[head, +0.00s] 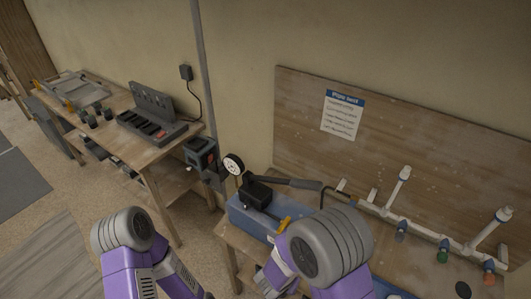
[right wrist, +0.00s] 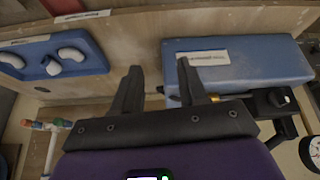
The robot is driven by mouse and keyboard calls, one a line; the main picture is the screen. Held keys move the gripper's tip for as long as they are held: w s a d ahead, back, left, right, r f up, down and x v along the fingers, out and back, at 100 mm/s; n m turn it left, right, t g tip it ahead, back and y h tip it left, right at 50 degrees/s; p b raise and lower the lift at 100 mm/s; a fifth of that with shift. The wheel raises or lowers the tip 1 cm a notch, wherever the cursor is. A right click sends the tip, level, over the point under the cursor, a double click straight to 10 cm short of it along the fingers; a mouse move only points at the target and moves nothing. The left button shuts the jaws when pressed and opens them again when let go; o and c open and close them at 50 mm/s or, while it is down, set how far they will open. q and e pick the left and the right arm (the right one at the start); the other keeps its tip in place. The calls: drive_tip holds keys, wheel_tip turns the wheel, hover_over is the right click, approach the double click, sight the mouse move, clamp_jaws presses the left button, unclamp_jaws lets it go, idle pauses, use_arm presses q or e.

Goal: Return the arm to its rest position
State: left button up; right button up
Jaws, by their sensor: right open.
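My right gripper (right wrist: 159,72) is open in the right wrist view, its two dark fingers apart with nothing between them. Its fingers point toward the bench, between a blue tray (right wrist: 88,66) holding white pipe fittings and a blue pump box (right wrist: 262,75) with a white label. I cannot tell its exact height above them. In the head view my right arm (head: 322,248) is folded at the lower middle, in front of the bench, and hides part of it. My left arm (head: 128,232) is at the lower left, bent; its gripper does not show.
The blue pump box (head: 243,217) carries a black pump with a lever and a round gauge (head: 233,164). White pipework (head: 400,185) with coloured valves stands at right before a wooden backboard (head: 420,140). Another wooden bench (head: 160,150) holds a dark case (head: 152,115). Floor is clear at left.

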drive_tip(key=s+d+f+n+g+y+b, duration=0.1)
drive_tip(key=s+f+b, duration=0.4)
drive_tip(key=f, duration=0.7)
drive_tip(key=s+d+f+n+g+y+b, duration=0.1)
drive_tip(key=s+f+y+b, duration=0.4)
drive_tip(key=f, duration=0.8)
drive_tip(key=d+g+y+b, duration=0.1)
drive_tip(key=g+b, duration=0.1)
drive_tip(key=b, duration=0.1)
drive_tip(key=shift+s+f+n, duration=0.2)
drive_tip(key=shift+s+n, duration=0.1)
drive_tip(key=shift+s, duration=0.1)
